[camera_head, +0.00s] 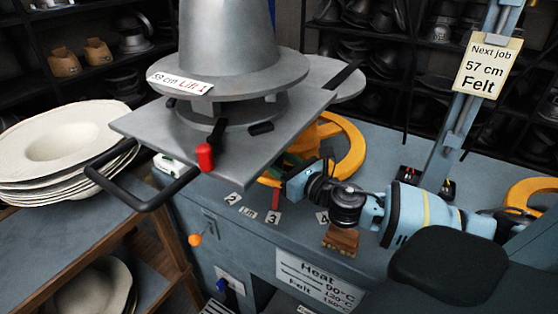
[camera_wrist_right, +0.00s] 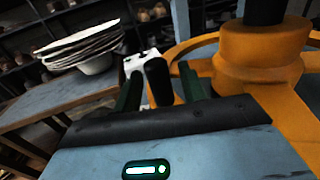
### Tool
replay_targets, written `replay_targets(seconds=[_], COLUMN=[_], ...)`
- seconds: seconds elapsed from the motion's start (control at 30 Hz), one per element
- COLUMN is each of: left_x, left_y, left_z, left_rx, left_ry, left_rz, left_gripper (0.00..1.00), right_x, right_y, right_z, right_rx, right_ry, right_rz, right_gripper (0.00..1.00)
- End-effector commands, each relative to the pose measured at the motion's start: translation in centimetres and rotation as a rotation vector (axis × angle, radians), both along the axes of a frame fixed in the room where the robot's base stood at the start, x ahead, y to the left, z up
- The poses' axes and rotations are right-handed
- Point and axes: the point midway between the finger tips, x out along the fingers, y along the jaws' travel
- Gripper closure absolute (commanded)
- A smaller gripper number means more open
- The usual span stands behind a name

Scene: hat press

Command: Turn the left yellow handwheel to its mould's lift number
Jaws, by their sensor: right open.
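The left yellow handwheel (camera_head: 350,150) lies on the blue-grey press bench, partly hidden under the mould's plate. Its hub (camera_wrist_right: 262,60) and rim show at the right of the right wrist view. A red mark (camera_head: 276,198) at its front sits just above the number 3 label (camera_head: 273,218). The grey hat mould (camera_head: 228,40) above carries a tag (camera_head: 180,83) reading "58 cm Lift 1". My right gripper (camera_head: 298,182) is beside the wheel's front rim, open (camera_wrist_right: 162,88). A dark upright piece shows between its fingers; whether they touch it is unclear. My left gripper is out of view.
The mould's plate (camera_head: 140,124) with black handle and red knob (camera_head: 205,157) overhangs the wheel. White hat bodies (camera_head: 60,140) are stacked at left. A "57 cm Felt" card (camera_head: 487,65) hangs right. A second yellow wheel (camera_head: 530,190) is at the right edge.

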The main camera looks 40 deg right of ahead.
Motion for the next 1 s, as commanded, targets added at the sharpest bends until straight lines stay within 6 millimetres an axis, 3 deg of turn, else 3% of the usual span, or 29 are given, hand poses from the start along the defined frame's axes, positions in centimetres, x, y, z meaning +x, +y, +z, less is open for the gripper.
replay_targets(seconds=[0.37, 0.7, 1.0], left_x=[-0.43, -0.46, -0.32], left_y=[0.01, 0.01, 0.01], left_z=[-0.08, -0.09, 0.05], left_rx=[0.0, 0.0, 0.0], left_ry=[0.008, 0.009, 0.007], left_rz=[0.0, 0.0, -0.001], left_gripper=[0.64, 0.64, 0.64], right_x=[0.43, 0.43, 0.51], right_y=[0.07, 0.06, 0.14], right_z=[-0.03, -0.02, 0.05], right_rx=[-0.001, -0.001, 0.0], right_ry=[0.001, 0.001, 0.0], right_rz=[0.0, 0.0, -0.005], right_gripper=[0.59, 1.0, 1.0])
